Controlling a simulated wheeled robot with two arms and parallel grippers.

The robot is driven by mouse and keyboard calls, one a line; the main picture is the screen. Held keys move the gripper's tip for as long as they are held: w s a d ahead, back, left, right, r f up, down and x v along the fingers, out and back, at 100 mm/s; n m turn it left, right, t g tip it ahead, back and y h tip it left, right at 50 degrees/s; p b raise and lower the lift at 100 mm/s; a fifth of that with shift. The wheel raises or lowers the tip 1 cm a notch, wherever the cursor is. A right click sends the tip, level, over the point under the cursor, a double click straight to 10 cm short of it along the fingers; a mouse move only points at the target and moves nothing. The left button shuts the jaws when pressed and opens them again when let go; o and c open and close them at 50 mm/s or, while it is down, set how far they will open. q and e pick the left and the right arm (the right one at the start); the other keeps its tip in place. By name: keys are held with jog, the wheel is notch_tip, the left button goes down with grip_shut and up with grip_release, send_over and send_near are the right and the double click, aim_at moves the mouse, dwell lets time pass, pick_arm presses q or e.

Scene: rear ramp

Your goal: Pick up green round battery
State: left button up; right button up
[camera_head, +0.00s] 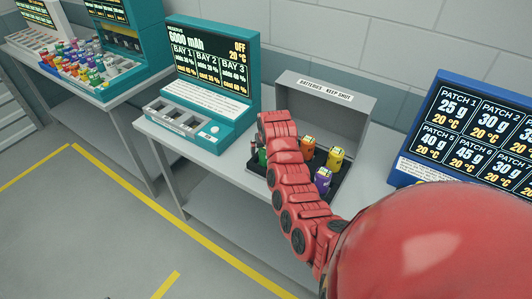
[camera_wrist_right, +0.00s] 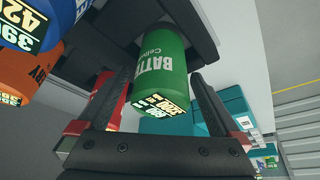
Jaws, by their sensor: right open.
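The green round battery (camera_wrist_right: 160,65) hangs into the middle of the right wrist view, with white lettering and a charge label on its end. My right gripper (camera_wrist_right: 157,78) is open, with one dark finger on each side of the battery and a gap visible. In the head view a green battery (camera_head: 262,157) shows in part in the black tray (camera_head: 335,192), left of my red right arm. That arm reaches over the tray and hides much of it. My left gripper is not in view.
Yellow (camera_head: 335,158), orange (camera_head: 308,147) and purple (camera_head: 322,180) batteries stand in the tray by the grey open lid (camera_head: 345,110). In the wrist view, orange (camera_wrist_right: 35,75), blue (camera_wrist_right: 60,12) and red batteries are close by. A teal charger (camera_head: 205,85) stands left.

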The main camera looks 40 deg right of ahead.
jog(key=shift+w+f, duration=0.1)
jog(key=shift+f, duration=0.25)
grip_shut()
dwell(0.3)
